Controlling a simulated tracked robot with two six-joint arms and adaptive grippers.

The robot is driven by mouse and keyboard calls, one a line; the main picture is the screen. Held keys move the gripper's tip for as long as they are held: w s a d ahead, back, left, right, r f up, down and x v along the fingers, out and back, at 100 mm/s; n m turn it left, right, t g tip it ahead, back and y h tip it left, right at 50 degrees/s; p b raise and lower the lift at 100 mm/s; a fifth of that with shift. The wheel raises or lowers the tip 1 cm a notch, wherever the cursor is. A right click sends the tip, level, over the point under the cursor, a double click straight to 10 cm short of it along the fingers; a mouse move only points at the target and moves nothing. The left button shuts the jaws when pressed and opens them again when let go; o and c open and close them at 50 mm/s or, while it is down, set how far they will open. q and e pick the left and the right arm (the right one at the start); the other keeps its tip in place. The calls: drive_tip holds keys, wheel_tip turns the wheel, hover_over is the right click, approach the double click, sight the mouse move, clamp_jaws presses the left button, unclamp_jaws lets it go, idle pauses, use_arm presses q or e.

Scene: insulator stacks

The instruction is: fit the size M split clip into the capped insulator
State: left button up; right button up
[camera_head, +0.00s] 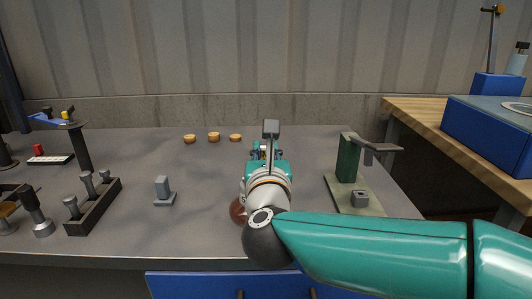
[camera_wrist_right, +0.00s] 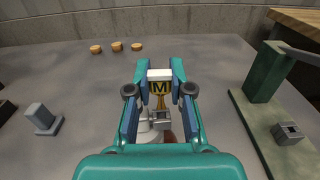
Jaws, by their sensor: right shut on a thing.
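My right gripper (camera_head: 266,146) reaches over the middle of the table in the head view. In the right wrist view the gripper (camera_wrist_right: 159,84) is shut on a piece with a white top and a yellow face marked M, the size M split clip (camera_wrist_right: 158,87). A small grey metal part (camera_wrist_right: 161,119) shows just below it; I cannot tell whether they touch. A reddish-brown rounded body (camera_head: 238,210), probably the insulator, is mostly hidden behind my right wrist in the head view. My left gripper is not in view.
A green stand (camera_head: 347,160) with a grey block (camera_head: 360,199) on its base is at right. A grey upright piece (camera_head: 163,188) and a dark rack (camera_head: 94,210) of grey pegs are at left. Tan discs (camera_head: 214,136) lie at the back. The table between is mostly clear.

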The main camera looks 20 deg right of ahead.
drive_tip(key=shift+b, duration=0.4)
idle(0.3)
drive_tip(key=shift+f+b, duration=1.6)
drive_tip(key=shift+b, duration=0.45)
drive_tip(key=o, duration=0.9)
drive_tip(key=shift+r, duration=0.1)
drive_tip(key=v, duration=1.2)
